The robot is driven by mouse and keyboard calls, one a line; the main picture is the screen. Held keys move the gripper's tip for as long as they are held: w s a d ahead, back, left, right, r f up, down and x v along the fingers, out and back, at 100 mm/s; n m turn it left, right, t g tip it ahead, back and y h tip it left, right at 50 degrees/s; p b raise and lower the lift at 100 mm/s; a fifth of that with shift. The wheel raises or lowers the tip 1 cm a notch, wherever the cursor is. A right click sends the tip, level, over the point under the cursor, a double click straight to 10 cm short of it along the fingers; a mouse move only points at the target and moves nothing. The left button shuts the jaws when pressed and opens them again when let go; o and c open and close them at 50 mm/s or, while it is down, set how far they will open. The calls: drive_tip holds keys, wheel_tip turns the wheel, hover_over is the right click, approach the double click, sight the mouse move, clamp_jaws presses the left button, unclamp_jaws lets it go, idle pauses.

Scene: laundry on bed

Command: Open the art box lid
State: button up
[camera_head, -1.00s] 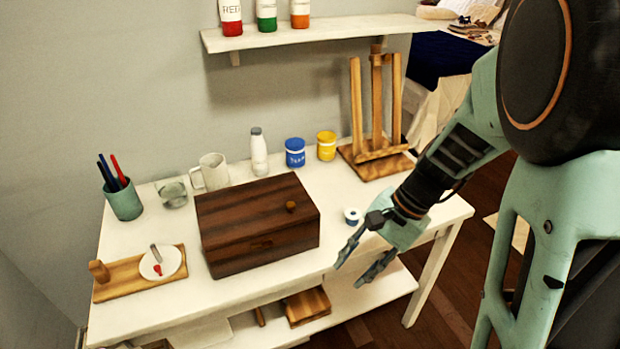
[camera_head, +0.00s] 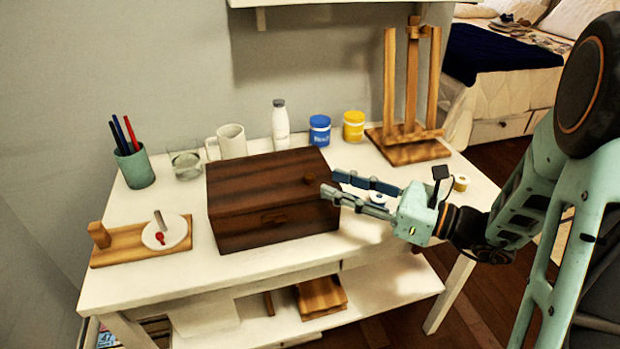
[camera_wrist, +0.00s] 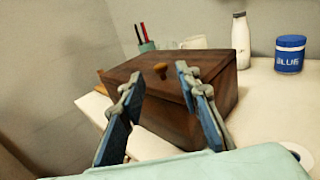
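The art box (camera_head: 272,220) is a dark brown wooden box on the white table, and its lid (camera_head: 262,176) is shut. A small round wooden knob (camera_head: 309,180) sits on the lid near its right side. My gripper (camera_head: 328,184) is open and empty at the right end of the box, its fingertips close to the knob. In the wrist view, the box (camera_wrist: 170,120) lies beyond my two spread fingers (camera_wrist: 155,80), and the knob (camera_wrist: 161,70) shows between the fingertips. I cannot tell whether a fingertip touches the box.
A mug (camera_head: 229,141), a white bottle (camera_head: 280,125), blue jar (camera_head: 319,130) and yellow jar (camera_head: 353,126) stand behind the box. A wooden easel (camera_head: 408,150) is at back right. A pen cup (camera_head: 134,167), glass (camera_head: 186,164) and wooden board (camera_head: 118,249) are left. The table's front strip is clear.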

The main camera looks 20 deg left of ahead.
sight(310, 175)
drive_tip(key=b+x, duration=0.1)
drive_tip(key=x, duration=0.6)
drive_tip(key=shift+d, duration=0.1)
clamp_jaws()
